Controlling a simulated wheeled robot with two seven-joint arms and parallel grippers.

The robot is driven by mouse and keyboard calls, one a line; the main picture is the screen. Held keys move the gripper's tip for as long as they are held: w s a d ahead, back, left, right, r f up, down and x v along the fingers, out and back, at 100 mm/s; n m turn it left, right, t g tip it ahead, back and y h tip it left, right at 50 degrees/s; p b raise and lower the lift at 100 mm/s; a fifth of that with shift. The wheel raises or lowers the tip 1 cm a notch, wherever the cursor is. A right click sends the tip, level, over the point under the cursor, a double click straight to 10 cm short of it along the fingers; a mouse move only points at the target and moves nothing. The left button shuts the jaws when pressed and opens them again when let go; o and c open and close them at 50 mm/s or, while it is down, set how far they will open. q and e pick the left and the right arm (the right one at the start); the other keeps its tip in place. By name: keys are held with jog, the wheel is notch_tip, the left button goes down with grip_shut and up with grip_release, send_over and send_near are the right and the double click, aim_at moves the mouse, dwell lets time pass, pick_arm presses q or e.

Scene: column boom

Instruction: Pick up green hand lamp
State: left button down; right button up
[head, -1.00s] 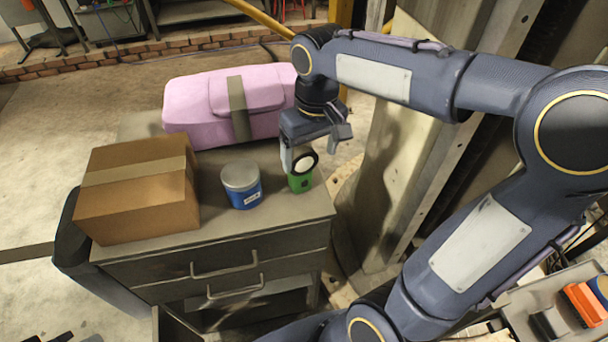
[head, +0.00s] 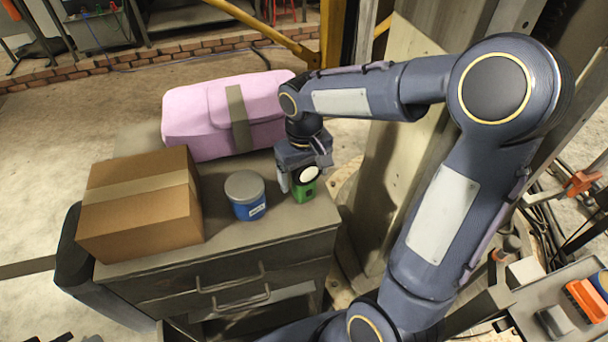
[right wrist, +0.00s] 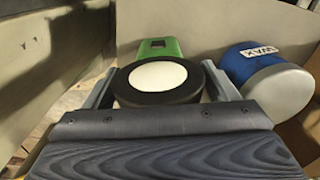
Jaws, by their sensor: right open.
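The green hand lamp (head: 304,187) stands on the cabinet top near its right end, with a round white lens in a black ring. In the right wrist view the lamp (right wrist: 159,81) lies between the two fingers, its green body behind the ring. My right gripper (head: 302,182) is at the lamp from above, open, with one finger on each side. In the right wrist view the right gripper (right wrist: 160,88) shows small gaps beside the ring; contact is not clear. My left gripper is not in view.
A blue tin with a grey lid (head: 245,195) stands just left of the lamp. A cardboard box (head: 138,205) and a pink bag (head: 205,120) share the cabinet top (head: 215,233). A large column (head: 395,150) rises to the right.

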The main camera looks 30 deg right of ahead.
jog(key=shift+c, duration=0.3)
jog(key=c, duration=1.1)
jog(key=shift+c, duration=0.2)
jog(key=shift+r, duration=0.1)
